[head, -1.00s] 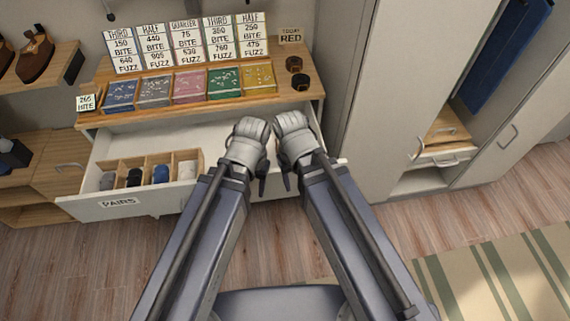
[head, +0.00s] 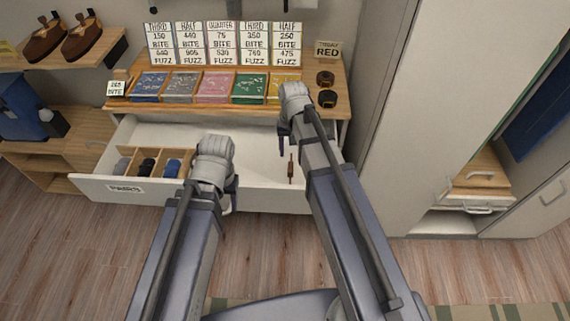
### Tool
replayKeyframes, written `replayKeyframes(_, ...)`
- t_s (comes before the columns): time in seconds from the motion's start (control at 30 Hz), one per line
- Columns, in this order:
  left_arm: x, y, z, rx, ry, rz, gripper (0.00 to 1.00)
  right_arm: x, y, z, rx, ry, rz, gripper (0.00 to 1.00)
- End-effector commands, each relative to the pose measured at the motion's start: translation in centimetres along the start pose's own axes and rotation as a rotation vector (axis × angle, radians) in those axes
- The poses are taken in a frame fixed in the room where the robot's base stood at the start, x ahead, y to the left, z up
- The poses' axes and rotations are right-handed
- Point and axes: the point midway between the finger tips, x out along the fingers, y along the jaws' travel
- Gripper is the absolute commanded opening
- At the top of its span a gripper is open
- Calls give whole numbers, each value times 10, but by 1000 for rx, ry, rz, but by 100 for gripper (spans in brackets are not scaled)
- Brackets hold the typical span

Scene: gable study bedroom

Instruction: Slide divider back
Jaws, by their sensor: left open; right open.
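The white drawer labelled PAIRS (head: 125,188) is pulled open under the wooden counter. In its left part is a wooden divider (head: 128,152) with narrow compartments; its right end is hidden behind my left gripper. My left gripper (head: 233,190) is open at the drawer's front, just right of the divider; I cannot tell whether it touches it. My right gripper (head: 283,146) is open and empty, over the right part of the drawer near the counter edge. A small thin brown piece (head: 291,168) shows in the drawer below it; I cannot tell what it is.
Grey (head: 122,165), black (head: 147,167) and blue (head: 172,168) rolled socks lie in the compartments. Coloured trays (head: 215,88), price cards and two dark rolls stand on the counter (head: 310,107). A tall cabinet (head: 410,130) stands right. The drawer's middle is mostly bare.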

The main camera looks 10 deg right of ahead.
Motion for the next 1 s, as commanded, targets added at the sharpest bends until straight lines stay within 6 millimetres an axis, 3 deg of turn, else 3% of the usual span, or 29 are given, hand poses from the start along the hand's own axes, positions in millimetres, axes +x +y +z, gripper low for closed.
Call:
replayKeyframes(0.27, 11, 1, -1, 0, 0, 0, 55, 11, 0, 0, -2, 0, 0, 55)
replayKeyframes(0.8, 73, 7, -4, 0, 0, 0, 55, 73, 0, 1, -2, 0, 0, 55)
replayKeyframes(1.0, 78, 8, -5, 1, 0, 0, 55, 79, 0, 0, -2, 0, 0, 55)
